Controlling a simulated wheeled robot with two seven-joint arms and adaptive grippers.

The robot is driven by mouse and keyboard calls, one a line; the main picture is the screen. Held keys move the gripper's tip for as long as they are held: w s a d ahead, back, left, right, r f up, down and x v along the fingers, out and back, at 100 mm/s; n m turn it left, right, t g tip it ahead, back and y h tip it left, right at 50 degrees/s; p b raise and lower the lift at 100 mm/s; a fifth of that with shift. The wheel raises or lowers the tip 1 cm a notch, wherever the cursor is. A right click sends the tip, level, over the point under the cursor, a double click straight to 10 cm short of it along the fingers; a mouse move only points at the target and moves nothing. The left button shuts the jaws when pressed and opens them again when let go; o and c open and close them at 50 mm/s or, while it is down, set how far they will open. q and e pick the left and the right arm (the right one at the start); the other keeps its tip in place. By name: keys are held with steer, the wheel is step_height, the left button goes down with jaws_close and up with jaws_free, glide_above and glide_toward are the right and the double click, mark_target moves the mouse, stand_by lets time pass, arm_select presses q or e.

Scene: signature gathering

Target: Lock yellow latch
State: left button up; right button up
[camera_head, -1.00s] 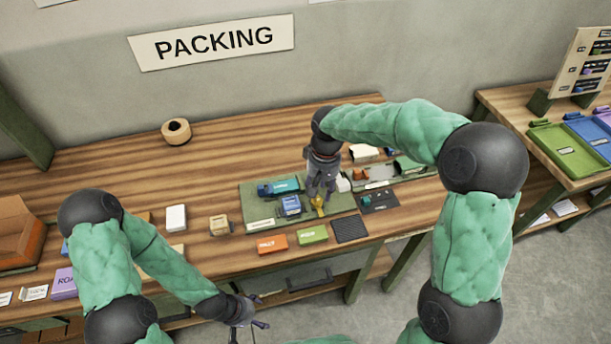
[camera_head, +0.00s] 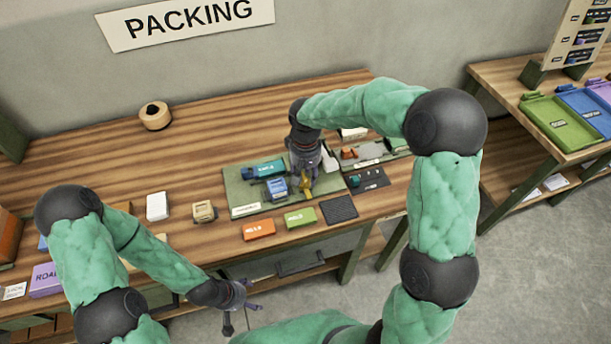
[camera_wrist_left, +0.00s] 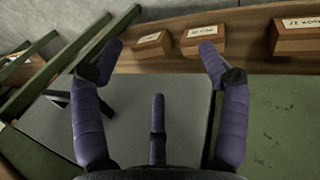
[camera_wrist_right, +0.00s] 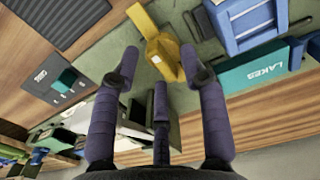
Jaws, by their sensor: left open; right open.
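The yellow latch (camera_head: 306,184) stands on the green mat (camera_head: 240,192), beside a small blue case (camera_head: 277,188). In the right wrist view the yellow latch (camera_wrist_right: 160,48) lies ahead of and between my fingertips, with a pale square spot on it. My right gripper (camera_head: 303,172) is open just over the latch and partly hides it in the head view; its fingers also show in the right wrist view (camera_wrist_right: 160,68). I cannot tell whether they touch it. My left gripper (camera_head: 238,300) is open and empty in front of the table, away from the latch.
A teal LAKES box (camera_head: 263,169) lies behind the blue case. An orange box (camera_head: 259,229), a green box (camera_head: 300,217) and a dark pad (camera_head: 339,209) line the front edge. A dark panel (camera_head: 368,180) and grey tray (camera_head: 372,153) are to the right.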

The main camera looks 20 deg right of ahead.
steer(key=shift+f, duration=0.25)
jaws_close()
